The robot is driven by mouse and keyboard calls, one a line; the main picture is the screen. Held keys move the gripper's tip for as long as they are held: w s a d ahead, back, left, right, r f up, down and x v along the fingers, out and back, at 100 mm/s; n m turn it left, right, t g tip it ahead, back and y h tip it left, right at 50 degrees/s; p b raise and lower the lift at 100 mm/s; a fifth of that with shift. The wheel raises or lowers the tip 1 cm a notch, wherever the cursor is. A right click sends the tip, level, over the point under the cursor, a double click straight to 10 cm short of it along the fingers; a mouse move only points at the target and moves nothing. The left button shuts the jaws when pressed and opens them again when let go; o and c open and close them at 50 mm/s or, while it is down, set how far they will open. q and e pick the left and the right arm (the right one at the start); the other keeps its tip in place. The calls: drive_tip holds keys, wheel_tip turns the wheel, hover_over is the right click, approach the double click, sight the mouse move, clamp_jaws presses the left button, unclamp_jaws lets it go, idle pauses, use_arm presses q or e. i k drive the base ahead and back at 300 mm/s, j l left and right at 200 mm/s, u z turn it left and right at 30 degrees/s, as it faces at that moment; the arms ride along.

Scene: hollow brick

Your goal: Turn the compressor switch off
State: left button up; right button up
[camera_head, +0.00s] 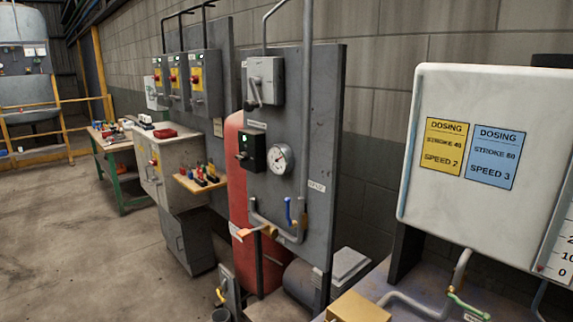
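The lever hangs down at a slight tilt. Below it is a black box (252,150) with a small green mark and a knob-like part. The labels are too small to read, so I cannot tell which of the two is the compressor switch. A round gauge (280,159) sits right of the black box. Neither of my grippers is in view.
Pipes with a blue-handled valve (288,211) and an orange handle (245,233) stick out low on the panel. A white dosing tank (480,220) stands at right. Several yellow-faced switch boxes (205,82) and a green-legged workbench (122,180) are at left. The floor (80,260) at left is clear.

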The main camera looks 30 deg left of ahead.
sight(242, 156)
drive_tip(key=u, duration=1.35)
drive_tip(key=i+j, duration=0.1)
